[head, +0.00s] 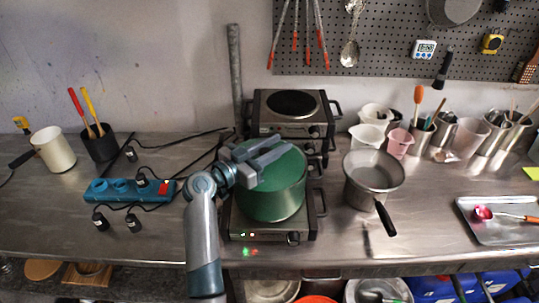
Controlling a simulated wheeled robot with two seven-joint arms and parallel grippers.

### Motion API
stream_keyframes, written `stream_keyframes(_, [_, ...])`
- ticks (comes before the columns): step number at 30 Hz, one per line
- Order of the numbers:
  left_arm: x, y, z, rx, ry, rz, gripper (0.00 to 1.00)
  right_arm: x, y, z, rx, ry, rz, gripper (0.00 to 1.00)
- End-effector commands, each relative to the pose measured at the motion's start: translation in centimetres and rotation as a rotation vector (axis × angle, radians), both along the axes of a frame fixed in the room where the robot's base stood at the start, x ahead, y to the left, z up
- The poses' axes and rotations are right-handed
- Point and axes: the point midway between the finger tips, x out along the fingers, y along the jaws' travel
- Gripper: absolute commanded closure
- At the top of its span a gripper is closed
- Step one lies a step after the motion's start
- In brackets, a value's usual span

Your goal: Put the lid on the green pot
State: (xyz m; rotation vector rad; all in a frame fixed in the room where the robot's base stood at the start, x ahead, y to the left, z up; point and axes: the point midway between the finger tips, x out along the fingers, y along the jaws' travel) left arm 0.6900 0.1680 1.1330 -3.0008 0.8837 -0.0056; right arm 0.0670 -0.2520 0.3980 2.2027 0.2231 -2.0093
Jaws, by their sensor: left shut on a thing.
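The green pot (270,205) stands upright on the front hot plate. A green round surface, which looks like the lid (288,172), covers its top; I cannot tell whether it is fully seated on the rim or slightly above it. My left gripper (268,160) reaches over the pot from the front left and is shut on the lid. The gripper hides the grasped part and the left part of the lid. My right gripper is not in view.
The front hot plate (270,236) sits near the bench's front edge, with another hot plate (292,128) behind it. A grey saucepan (372,172) stands close on the right. A blue power strip (128,190) with cables lies left. A metal tray (490,234) lies far right.

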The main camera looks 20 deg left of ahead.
Motion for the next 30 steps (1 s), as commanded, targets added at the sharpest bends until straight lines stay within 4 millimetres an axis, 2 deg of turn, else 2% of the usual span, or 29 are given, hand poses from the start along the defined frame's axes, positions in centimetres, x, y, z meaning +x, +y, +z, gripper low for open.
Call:
stream_keyframes(8, [0.0, 0.0, 1.0, 0.004, -0.004, 0.0, 1.0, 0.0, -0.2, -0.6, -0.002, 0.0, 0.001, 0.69])
stream_keyframes(15, [0.0, 0.1, 4.1, 0.005, -0.009, 0.002, 1.0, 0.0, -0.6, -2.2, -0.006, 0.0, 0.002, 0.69])
stream_keyframes(24, [-3.6, -4.9, 7.6, 0.002, -0.007, -0.002, 1.0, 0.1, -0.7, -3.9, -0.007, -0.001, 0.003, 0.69])
stream_keyframes(30, [-5.6, -7.5, 9.7, 0.001, -0.006, 0.0, 1.0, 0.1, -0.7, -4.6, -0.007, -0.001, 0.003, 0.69])
